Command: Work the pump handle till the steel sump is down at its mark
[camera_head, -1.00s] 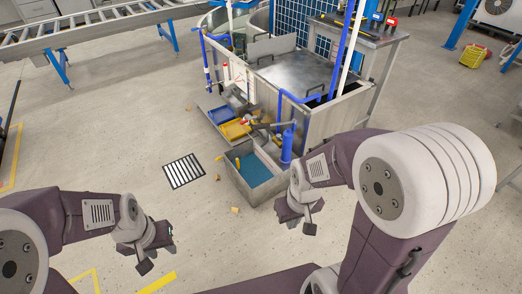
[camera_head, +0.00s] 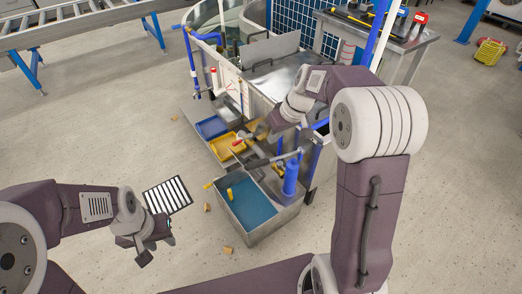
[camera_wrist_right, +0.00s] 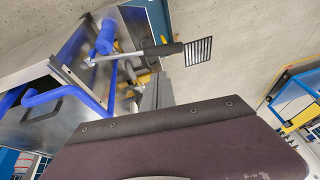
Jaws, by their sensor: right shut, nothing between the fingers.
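The pump is a blue cylinder (camera_head: 291,176) at the front right corner of the steel bench. Its handle (camera_head: 236,168), a rod with a dark grip, points left over an open steel box of blue liquid (camera_head: 249,203). In the right wrist view the handle's dark grip (camera_wrist_right: 163,49) is clear of my fingers. My right gripper (camera_head: 262,130) is shut and empty, behind and above the handle and apart from it. My left gripper (camera_head: 152,247) is open and empty above the floor. I cannot tell which steel vessel is the sump, and no level mark is readable.
A striped floor grate (camera_head: 167,195) and small tan blocks lie nearby. A roller conveyor (camera_head: 80,22) is at the back left.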

